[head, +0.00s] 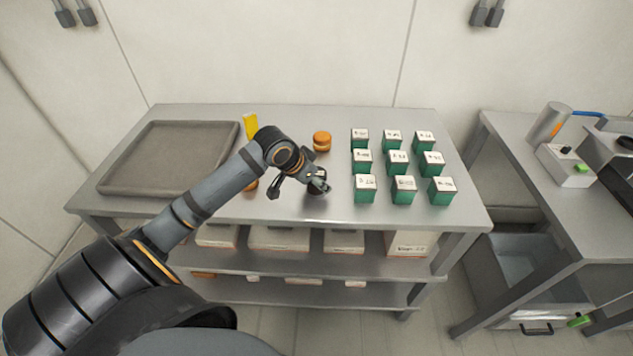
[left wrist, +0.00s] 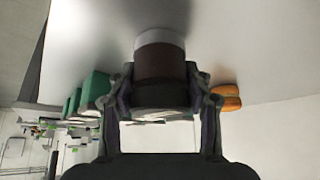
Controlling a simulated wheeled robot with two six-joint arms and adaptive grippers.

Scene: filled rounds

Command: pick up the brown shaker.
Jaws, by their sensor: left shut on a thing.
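The brown shaker (left wrist: 160,65) is a dark brown cylinder with a pale grey band at one end. In the left wrist view it stands between the two fingers of my left gripper (left wrist: 160,100), which is shut on it. In the head view my left gripper (head: 318,184) is over the front middle of the steel table, and the shaker is mostly hidden by the fingers. I cannot tell whether the shaker touches the table. My right gripper is not in view.
Several green boxes with white tops (head: 397,170) stand in rows right of the gripper. An orange round item (head: 322,141) is behind it. A yellow item (head: 250,124) and a grey tray (head: 112,189) are to the left. A second table (head: 540,190) stands at right.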

